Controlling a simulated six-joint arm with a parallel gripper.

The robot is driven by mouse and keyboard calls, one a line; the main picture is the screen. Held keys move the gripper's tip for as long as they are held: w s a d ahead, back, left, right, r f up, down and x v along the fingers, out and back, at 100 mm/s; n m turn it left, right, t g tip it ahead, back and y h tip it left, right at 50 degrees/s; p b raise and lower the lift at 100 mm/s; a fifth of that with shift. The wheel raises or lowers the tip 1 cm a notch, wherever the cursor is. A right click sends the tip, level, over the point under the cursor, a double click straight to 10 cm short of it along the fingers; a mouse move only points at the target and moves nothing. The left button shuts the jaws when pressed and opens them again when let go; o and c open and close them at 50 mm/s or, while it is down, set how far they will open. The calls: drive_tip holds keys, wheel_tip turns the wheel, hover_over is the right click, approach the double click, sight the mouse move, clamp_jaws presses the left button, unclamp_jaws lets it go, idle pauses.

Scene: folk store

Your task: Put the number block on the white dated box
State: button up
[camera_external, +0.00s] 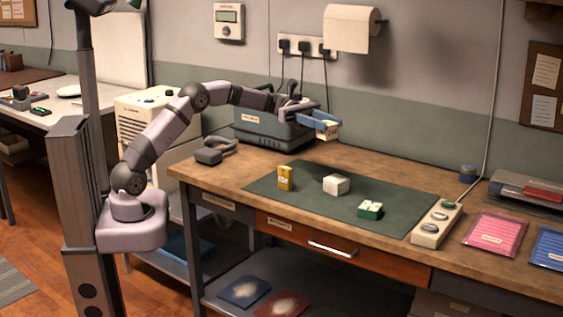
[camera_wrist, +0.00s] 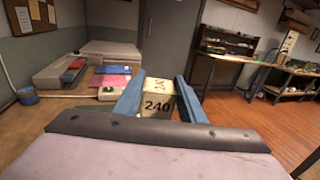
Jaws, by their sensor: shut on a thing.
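My gripper (camera_external: 322,119) is shut on a cream number block (camera_external: 328,131) and holds it in the air above the back of the workbench. In the wrist view the number block (camera_wrist: 157,103) reads "240" and sits between the two blue fingers of my gripper (camera_wrist: 161,84). A white box (camera_external: 336,184) rests on the dark green mat (camera_external: 395,193), below and in front of my gripper, clear of it. No date on it can be read at this size. Its top looks bare.
A yellow block (camera_external: 285,178) stands left of the white box. A green-and-white block (camera_external: 370,210) lies to its right. A grey machine (camera_external: 262,127) stands behind, near my gripper.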

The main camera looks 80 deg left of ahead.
sight(335, 178)
drive_tip(key=shift+w+a+f+n+t+y, duration=0.55)
drive_tip(key=shift+w+f+t, duration=0.2)
drive_tip(key=shift+f, duration=1.65)
drive_tip(key=shift+w+a+f+n+t+y, duration=0.45)
drive_tip(key=shift+w+a+f+n+t, duration=0.25)
drive_tip(key=shift+f, duration=1.75)
drive_tip(key=shift+w+a+f+n+t+y, duration=0.5)
drive_tip(key=shift+w+f+t, duration=0.3)
drive_tip(key=shift+f, duration=1.6)
drive_tip(key=shift+a, duration=0.1)
drive_tip(key=shift+f, duration=0.2)
drive_tip(key=o, duration=1)
drive_tip(key=shift+o, duration=0.2)
drive_tip(key=shift+r, duration=0.1)
